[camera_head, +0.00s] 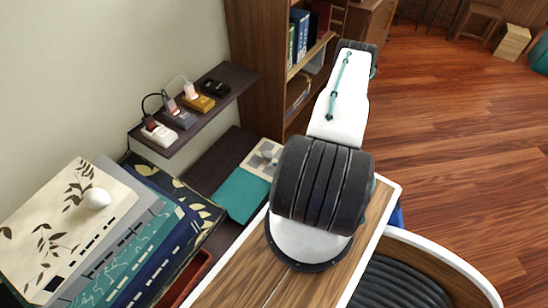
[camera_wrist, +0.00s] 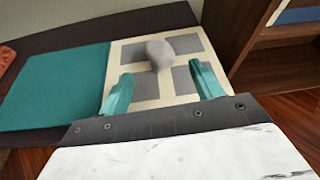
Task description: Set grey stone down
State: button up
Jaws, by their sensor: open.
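The grey stone (camera_wrist: 160,54) is a small rounded lump on a cream board (camera_wrist: 125,50) with grey squares. It seems to rest near the board's middle, on the upper side in the wrist view. My gripper (camera_wrist: 163,82) is open, with its two teal fingers apart and nothing between their tips. The stone lies just beyond the fingertips, apart from them. In the head view the board (camera_head: 255,159) shows beside my arm, with a small pale lump (camera_head: 267,155) on it. My gripper cannot be made out in that view.
A teal mat (camera_wrist: 55,88) lies left of the board on a dark shelf. A raised shelf (camera_head: 222,95) holds several small devices with cables. Stacked books or folders (camera_head: 120,245) with a white stone (camera_head: 97,198) lie at lower left. A bookcase (camera_head: 262,70) stands behind.

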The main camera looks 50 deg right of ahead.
jog(key=w+a+r+n+g+y, duration=0.1)
jog(key=w+a+r+n+y, duration=0.2)
jog(key=r, duration=0.7)
jog(key=w+r+n+y, duration=0.3)
jog(key=w+r+n, duration=0.25)
jog(key=r, duration=0.55)
jog(key=w+a+r+n+g+y, duration=0.2)
jog(key=a+r+n+g, duration=0.25)
jog(key=a+r, duration=0.5)
jog(key=w+a+r+n+g+y, duration=0.25)
jog(key=a+r+n, duration=0.35)
jog(key=r, duration=0.6)
jog(key=s+a+r+n+g+h, duration=0.4)
jog(key=s+a+r+n+g, duration=0.35)
jog(key=a+r, duration=0.6)
jog(key=s+a+r+n+t+h, duration=0.1)
jog(key=s+a+r+n+h, duration=0.1)
jog(key=s, duration=0.6)
jog(key=s+a+r+n+t+h, duration=0.2)
jog(key=s+r+n+h, duration=0.2)
jog(key=s, duration=0.4)
jog(key=shift+s+r+n+h, duration=0.25)
jog(key=shift+s+n+h, duration=0.2)
jog(key=shift+n, duration=0.6)
